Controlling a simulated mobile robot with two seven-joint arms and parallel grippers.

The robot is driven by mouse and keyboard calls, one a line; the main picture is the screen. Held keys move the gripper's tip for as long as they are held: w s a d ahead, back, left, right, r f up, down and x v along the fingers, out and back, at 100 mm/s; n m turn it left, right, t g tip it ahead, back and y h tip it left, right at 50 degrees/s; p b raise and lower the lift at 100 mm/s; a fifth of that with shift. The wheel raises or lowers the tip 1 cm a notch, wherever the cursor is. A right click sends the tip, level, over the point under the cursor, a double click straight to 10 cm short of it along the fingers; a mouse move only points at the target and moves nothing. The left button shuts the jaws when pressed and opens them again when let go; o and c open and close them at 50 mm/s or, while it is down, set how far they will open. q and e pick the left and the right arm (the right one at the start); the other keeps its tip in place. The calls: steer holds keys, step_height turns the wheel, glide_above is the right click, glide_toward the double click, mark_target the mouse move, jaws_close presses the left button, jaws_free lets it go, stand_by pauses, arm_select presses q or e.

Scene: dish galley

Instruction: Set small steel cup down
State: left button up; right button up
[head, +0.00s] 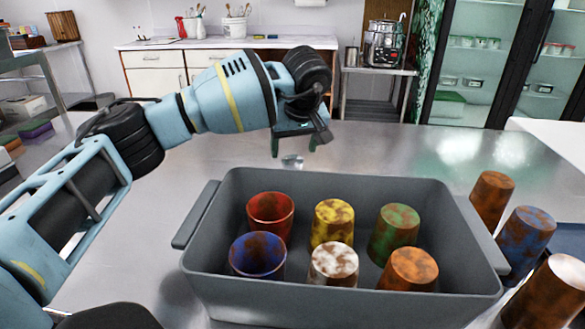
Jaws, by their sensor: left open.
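My right gripper is out of view.
A grey bin (225,262) in front holds several stained cups, including a red cup (270,214) and a green cup (394,233). More cups stand right of it, including a blue cup (525,243). The counter (400,155) behind the bin is clear.

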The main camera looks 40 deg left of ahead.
mark_target(293, 160)
arm_select(q)
steer(key=shift+b+x, duration=0.3)
steer(key=shift+x, duration=2.4)
steer(key=shift+d+f, duration=0.1)
steer(key=c, duration=1.1)
step_height(293, 160, up, 10)
steer(key=shift+r+p, duration=0.15)
steer(key=shift+p, duration=0.5)
